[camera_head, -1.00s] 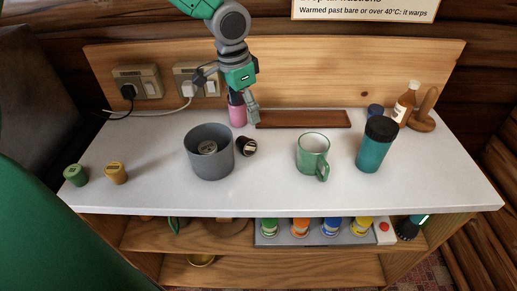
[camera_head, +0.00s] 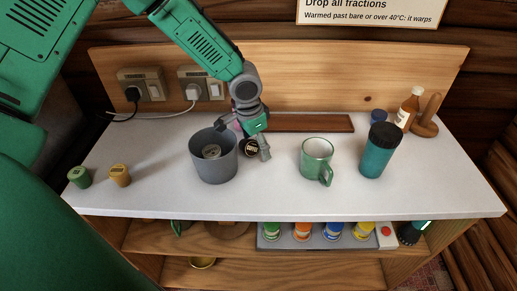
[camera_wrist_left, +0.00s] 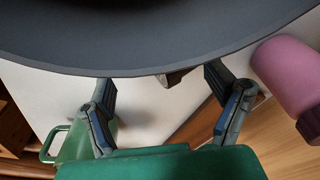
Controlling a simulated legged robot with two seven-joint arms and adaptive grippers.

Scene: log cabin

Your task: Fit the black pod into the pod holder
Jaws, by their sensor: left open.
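The black pod (camera_head: 249,148) lies on the white counter just right of the grey bucket (camera_head: 216,168), its labelled end facing the head camera. My left gripper (camera_head: 244,141) is open, with its fingers on either side of the pod; I cannot tell whether they touch it. In the left wrist view the open fingers (camera_wrist_left: 166,100) stand apart, and a small part of what looks like the pod (camera_wrist_left: 173,77) shows between them beneath the bucket's rim (camera_wrist_left: 130,71). A grey tray (camera_head: 284,243) with several coloured pods sits on the shelf below; I cannot tell whether it is the pod holder.
A green mug (camera_head: 316,156) and teal tumbler (camera_head: 378,155) stand to the right. A pink bottle (camera_wrist_left: 288,72) is close by the gripper. A brown board (camera_head: 312,123) lies at the back. Green (camera_head: 79,177) and yellow (camera_head: 120,176) pods stand at left.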

